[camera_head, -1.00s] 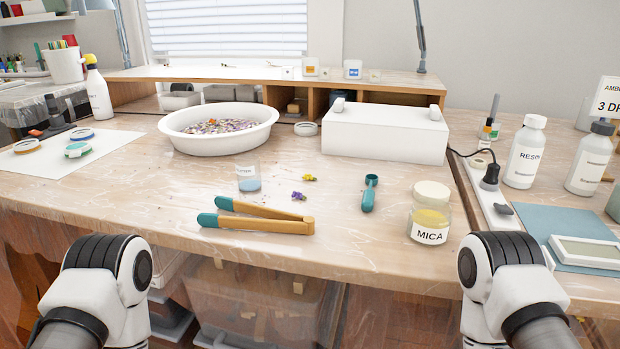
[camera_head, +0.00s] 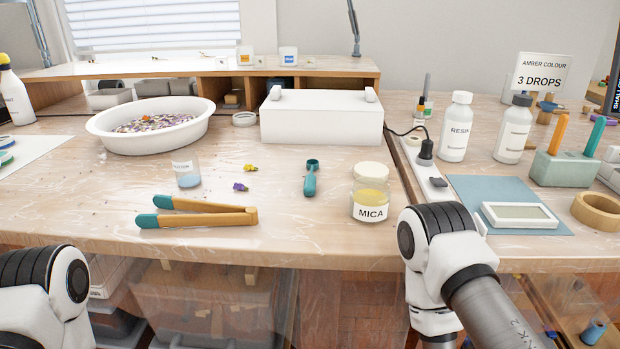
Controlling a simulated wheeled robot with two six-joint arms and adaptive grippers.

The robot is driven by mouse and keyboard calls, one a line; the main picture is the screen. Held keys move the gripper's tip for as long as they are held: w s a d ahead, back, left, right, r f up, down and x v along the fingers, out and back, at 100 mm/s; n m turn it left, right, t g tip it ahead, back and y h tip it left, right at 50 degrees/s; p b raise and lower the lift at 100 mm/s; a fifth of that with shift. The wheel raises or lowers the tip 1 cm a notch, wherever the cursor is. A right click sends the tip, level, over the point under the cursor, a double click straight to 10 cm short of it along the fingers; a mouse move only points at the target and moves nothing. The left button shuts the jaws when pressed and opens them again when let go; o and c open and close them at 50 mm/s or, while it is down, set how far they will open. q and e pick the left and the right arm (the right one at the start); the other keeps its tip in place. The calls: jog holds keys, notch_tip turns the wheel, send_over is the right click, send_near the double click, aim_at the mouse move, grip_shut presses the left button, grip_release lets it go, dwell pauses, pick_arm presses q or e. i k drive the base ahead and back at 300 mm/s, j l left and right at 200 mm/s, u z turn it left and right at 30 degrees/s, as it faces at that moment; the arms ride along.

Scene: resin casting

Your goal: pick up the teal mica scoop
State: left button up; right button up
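The teal mica scoop (camera_head: 310,180) lies on the plastic-covered workbench, its round bowl toward the back and its handle toward me. It is just left of the mica jar (camera_head: 370,192), which holds yellow powder under a pale lid. Nothing touches the scoop. Two arm links of mine show at the lower left and lower right, below the bench edge and in front of it. Neither gripper's fingers are in view.
Wooden tongs with teal tips (camera_head: 198,212) lie left of the scoop, near small dried flowers (camera_head: 240,187) and a small cup (camera_head: 186,172). A white box (camera_head: 322,118) stands behind. A power strip (camera_head: 424,172) and resin bottle (camera_head: 456,128) are to the right.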

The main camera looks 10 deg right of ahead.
aim_at(311, 176)
jog(key=k+l+z, duration=0.25)
jog(key=z, duration=0.25)
jog(key=k+l+z, duration=0.15)
jog(key=l+z, duration=0.35)
